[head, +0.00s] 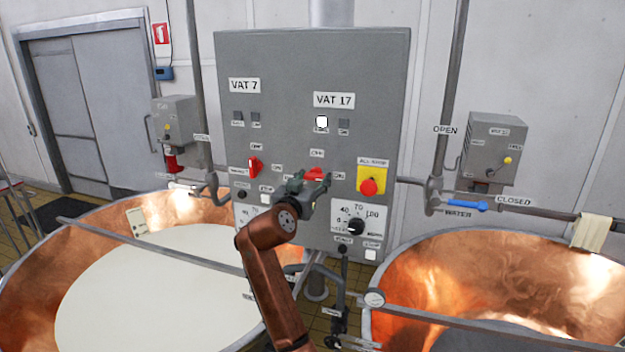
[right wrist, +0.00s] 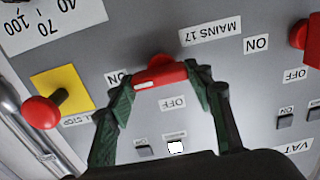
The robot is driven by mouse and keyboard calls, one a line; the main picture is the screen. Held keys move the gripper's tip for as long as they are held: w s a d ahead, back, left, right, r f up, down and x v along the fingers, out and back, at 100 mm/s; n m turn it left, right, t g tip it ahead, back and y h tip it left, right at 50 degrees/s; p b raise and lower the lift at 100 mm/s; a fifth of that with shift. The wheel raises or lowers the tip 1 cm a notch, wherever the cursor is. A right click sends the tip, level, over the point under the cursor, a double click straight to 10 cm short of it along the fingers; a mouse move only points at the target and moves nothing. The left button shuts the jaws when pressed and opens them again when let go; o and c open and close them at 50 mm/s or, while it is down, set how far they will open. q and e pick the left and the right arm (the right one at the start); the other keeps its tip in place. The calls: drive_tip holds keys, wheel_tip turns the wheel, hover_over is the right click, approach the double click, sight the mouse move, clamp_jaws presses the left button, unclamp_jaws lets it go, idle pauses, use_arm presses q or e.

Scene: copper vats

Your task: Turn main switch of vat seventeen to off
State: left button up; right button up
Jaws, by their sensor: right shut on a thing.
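The main switch of vat seventeen is a red handle (head: 314,174) on the grey panel, under the VAT 17 sign (head: 333,100). In the right wrist view, turned upside down, the red handle (right wrist: 160,72) lies nearly level beside the MAINS 17 label (right wrist: 210,32). Its white-marked end points to the ON label (right wrist: 117,78); the OFF label (right wrist: 172,103) is off to its side. My right gripper (head: 308,185) is at the handle, its green fingers (right wrist: 162,84) shut on the handle's two ends. The gripper partly hides the switch in the head view. My left gripper is not in view.
A red switch (head: 253,167) under VAT 7 stands upright to the left. A red stop button (head: 368,187) on yellow and a dial (head: 355,226) are close right. A white lamp (head: 321,122) is lit above. Copper vats (head: 405,285) stand in front.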

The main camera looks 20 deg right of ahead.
drive_tip(key=n, duration=0.1)
drive_tip(key=n+p, duration=0.1)
drive_tip(key=n, duration=0.1)
drive_tip(key=n+p, duration=0.1)
drive_tip(key=shift+a+r+n, duration=0.15)
drive_tip(key=shift+r+n, duration=0.1)
drive_tip(key=shift+n, duration=0.05)
drive_tip(key=n+p, duration=0.2)
drive_tip(key=n, duration=0.2)
drive_tip(key=shift+w+a+n+p, duration=0.1)
drive_tip(key=shift+n+p, duration=0.2)
drive_tip(key=shift+p, duration=0.05)
drive_tip(key=n+p, duration=0.2)
drive_tip(key=n, duration=0.1)
drive_tip(key=shift+r+n, duration=0.1)
drive_tip(key=shift+n, duration=0.2)
drive_tip(key=shift+w+a+f+n+p, duration=0.1)
drive_tip(key=shift+n+p, duration=0.8)
drive_tip(key=shift+n, duration=0.4)
drive_tip(key=shift+a+f+n+p, duration=0.1)
drive_tip(key=shift+n+p, duration=0.75)
drive_tip(key=shift+n, duration=0.45)
drive_tip(key=o, duration=1.2)
drive_tip(key=shift+f, duration=0.1)
drive_tip(key=shift+c, duration=0.2)
